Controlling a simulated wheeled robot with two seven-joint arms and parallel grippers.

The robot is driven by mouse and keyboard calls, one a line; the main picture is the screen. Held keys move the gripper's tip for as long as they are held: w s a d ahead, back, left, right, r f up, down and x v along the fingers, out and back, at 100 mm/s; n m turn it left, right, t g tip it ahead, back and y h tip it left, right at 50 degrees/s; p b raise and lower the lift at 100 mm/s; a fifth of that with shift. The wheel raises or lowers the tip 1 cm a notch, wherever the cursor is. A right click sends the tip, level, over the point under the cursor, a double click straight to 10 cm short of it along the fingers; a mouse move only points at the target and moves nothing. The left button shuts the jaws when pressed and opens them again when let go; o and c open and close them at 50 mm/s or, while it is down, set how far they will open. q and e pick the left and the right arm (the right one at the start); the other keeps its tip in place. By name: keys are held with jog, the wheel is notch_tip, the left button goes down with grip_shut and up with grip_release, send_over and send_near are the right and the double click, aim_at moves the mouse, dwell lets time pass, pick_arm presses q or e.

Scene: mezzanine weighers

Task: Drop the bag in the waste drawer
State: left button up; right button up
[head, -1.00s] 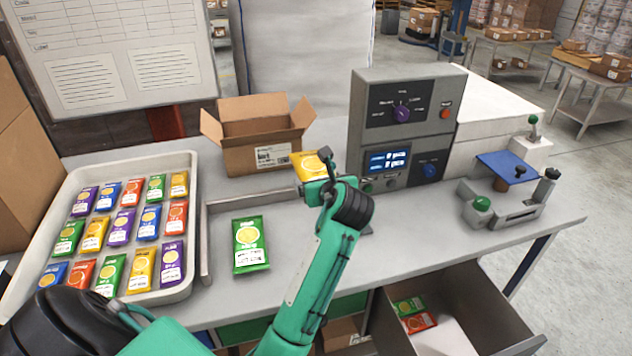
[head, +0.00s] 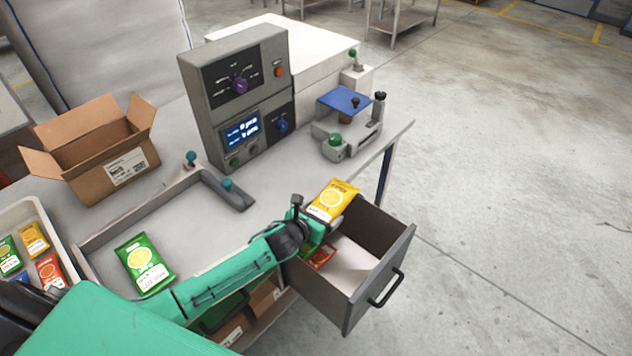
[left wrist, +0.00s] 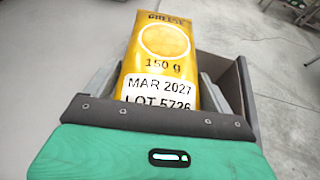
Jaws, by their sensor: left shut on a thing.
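A yellow bag (head: 333,201) is held in my left gripper (head: 322,226), above the open waste drawer (head: 378,273). In the left wrist view the yellow bag (left wrist: 160,65) fills the space between the fingers, its label reading "150 g", "MAR 2027" and "LOT 5726". My left gripper (left wrist: 160,95) is shut on it. Part of the drawer wall (left wrist: 240,85) shows behind the bag. Inside the drawer a red bag (head: 321,256) lies on the floor, partly hidden by my gripper. My right gripper is not in view.
A green bag (head: 144,262) lies on the bench behind my arm. A grey weigher (head: 205,120), an open cardboard box (head: 95,150) and a sealer-like device with a blue plate (head: 343,98) stand on the bench. A tray (head: 30,208) of bags is at the left. The floor right of the drawer is clear.

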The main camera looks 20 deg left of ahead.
pick_arm(q)
jog(key=shift+s+d+f+m+h, duration=0.15)
jog(key=shift+s+d+f+h, duration=0.1)
jog(key=shift+f, duration=0.15)
jog(key=shift+s+d+f+m+h, duration=0.15)
jog(key=shift+s+d+f, duration=0.05)
jog(key=shift+f, duration=0.15)
jog(key=shift+s+d+f, duration=0.1)
jog(key=shift+f, duration=0.25)
jog(key=shift+f+b, duration=2.65)
jog(key=shift+b, duration=0.2)
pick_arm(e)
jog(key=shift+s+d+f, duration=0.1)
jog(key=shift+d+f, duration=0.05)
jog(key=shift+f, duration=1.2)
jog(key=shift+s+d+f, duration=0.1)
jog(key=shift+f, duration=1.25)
